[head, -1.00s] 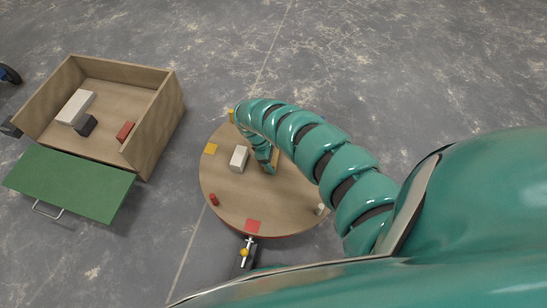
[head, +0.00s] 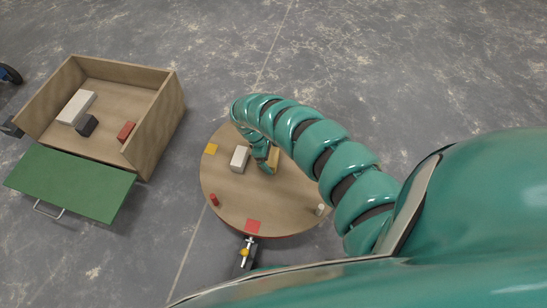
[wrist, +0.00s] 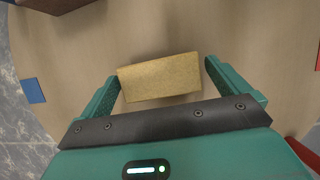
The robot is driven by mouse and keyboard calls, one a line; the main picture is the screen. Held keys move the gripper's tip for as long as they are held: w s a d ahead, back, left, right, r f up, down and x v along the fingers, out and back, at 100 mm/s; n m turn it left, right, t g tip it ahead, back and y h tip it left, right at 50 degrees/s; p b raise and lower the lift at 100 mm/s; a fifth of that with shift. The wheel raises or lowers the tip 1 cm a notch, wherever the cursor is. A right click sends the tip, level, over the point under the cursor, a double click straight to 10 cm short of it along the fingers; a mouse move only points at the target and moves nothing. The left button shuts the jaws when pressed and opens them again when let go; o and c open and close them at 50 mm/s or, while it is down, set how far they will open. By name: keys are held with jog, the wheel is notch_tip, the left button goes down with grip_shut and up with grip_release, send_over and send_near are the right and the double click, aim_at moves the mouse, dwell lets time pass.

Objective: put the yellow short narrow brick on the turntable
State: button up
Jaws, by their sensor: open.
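The yellow short narrow brick (wrist: 160,78) lies between the two spread fingers of my gripper (wrist: 161,70) in the wrist view, slightly tilted in the picture. A gap shows at each end, wider on the right. In the head view the brick (head: 274,158) shows in part beside my gripper (head: 264,160), above the round wooden turntable (head: 230,185). The brick appears to rest on the turntable top, though its underside is hidden. My gripper is open and low over the turntable.
The turntable also carries a white brick (head: 240,158), a red cylinder (head: 214,200), a pale cylinder (head: 320,209) and coloured squares. A wooden box (head: 157,130) with several bricks stands left, beside a green panel (head: 70,183). A black part with a yellow knob (head: 244,252) sits at the turntable's front.

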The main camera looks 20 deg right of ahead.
jog(key=p+v, duration=0.4)
jog(key=v, duration=1)
jog(key=shift+r, duration=0.35)
jog(key=shift+w, duration=0.15)
